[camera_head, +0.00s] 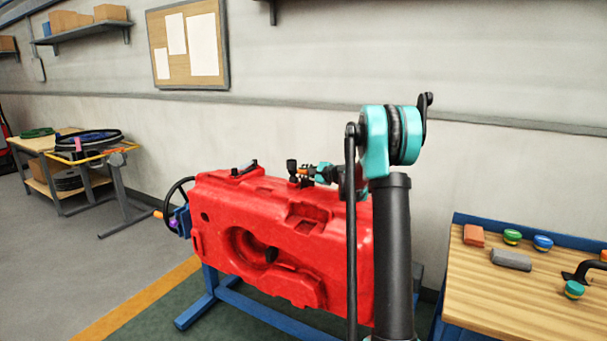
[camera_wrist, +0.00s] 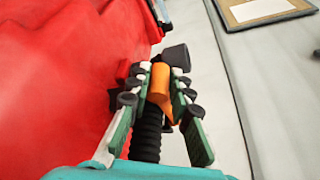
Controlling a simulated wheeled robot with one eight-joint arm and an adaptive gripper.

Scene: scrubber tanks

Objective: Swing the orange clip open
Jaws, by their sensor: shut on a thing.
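The orange clip (camera_wrist: 160,88) sits between the two fingers of my gripper (camera_wrist: 161,76) in the wrist view. The fingers are shut on it, one on each side. A black ribbed hose (camera_wrist: 147,137) runs beneath the clip, and a black round fitting (camera_wrist: 177,56) stands just beyond it. In the head view my gripper (camera_head: 312,173) is at the top of the red tank (camera_head: 225,205), and only a small bit of the orange clip (camera_head: 303,171) shows. My arm hides part of the tank's right side.
The tank rests on a blue stand (camera_head: 195,312). A wooden bench (camera_head: 480,290) with several small items is at the right. A handwheel (camera_head: 178,197) is at the tank's left end. A wall with a pinboard (camera_head: 156,50) is behind.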

